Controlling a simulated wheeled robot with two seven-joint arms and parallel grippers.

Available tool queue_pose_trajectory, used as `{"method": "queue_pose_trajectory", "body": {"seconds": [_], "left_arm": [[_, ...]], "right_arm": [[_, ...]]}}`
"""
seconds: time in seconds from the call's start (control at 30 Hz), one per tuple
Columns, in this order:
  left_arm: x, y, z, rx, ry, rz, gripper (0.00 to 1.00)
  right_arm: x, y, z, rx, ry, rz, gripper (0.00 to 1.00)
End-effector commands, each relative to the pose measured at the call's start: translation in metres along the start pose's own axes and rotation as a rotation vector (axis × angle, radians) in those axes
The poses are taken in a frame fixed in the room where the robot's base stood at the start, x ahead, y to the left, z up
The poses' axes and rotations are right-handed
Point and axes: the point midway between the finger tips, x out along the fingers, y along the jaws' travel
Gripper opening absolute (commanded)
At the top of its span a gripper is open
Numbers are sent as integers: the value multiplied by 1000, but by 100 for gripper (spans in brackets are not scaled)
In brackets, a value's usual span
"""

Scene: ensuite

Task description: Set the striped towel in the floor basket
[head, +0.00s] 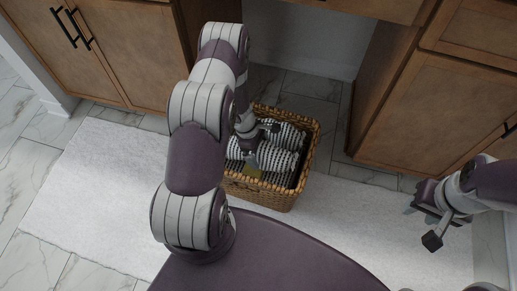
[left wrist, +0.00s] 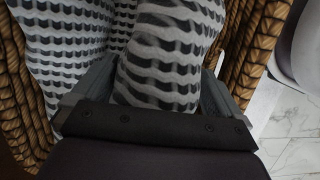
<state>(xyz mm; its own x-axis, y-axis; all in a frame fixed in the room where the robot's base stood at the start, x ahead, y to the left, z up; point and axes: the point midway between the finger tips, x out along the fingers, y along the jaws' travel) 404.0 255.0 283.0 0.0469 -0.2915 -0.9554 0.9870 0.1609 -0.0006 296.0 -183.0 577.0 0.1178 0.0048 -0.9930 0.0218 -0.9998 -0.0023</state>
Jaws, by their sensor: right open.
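The woven floor basket (head: 262,195) stands on a pale rug. Striped black-and-white rolled cloth lies inside it. The striped towel (head: 275,160) is a thick roll low in the basket, beside other striped cloth. My left gripper (head: 250,158) reaches down into the basket from above. In the left wrist view the towel (left wrist: 165,55) fills most of the space between the fingers of the left gripper (left wrist: 155,85). Whether they press on it cannot be told. The basket wall (left wrist: 255,45) is close on both sides. My right gripper (head: 421,222) is open and empty, well right of the basket.
Wooden cabinets (head: 110,55) stand behind at left and right (head: 435,110), with an open recess between them behind the basket. The rug (head: 95,180) is clear to the left of the basket. Marble-look tiles (head: 30,165) surround it.

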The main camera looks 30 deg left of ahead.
Motion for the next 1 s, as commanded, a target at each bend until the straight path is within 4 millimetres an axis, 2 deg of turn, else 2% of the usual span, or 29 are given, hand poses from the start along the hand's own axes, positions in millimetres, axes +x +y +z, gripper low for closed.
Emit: {"method": "queue_pose_trajectory", "body": {"seconds": [0.07,0.17,0.4,0.5,0.67,0.73,0.77,0.87,0.9,1.0], "left_arm": [[-2,0,1,0,0,0,100],[-17,1,5,0,0,1,100],[-84,1,5,-1,1,3,100],[-106,0,5,0,0,2,100],[-127,0,4,0,0,1,100],[-139,2,10,51,7,1,100],[-149,2,18,113,15,-1,100],[-207,-6,68,501,65,-22,100],[-233,-17,91,703,94,-37,100],[-286,-56,134,1176,175,-80,100]], "right_arm": [[-2,0,0,0,0,0,43],[-15,0,-2,0,0,0,43],[-52,0,-6,0,0,0,43],[-64,0,-8,0,0,0,43],[-72,0,-9,0,0,0,43],[-73,0,-9,0,0,0,43],[-73,0,-9,0,0,0,43],[-72,0,-9,0,0,0,43],[-72,0,-8,0,0,0,43],[-72,0,-8,0,0,0,43]]}}
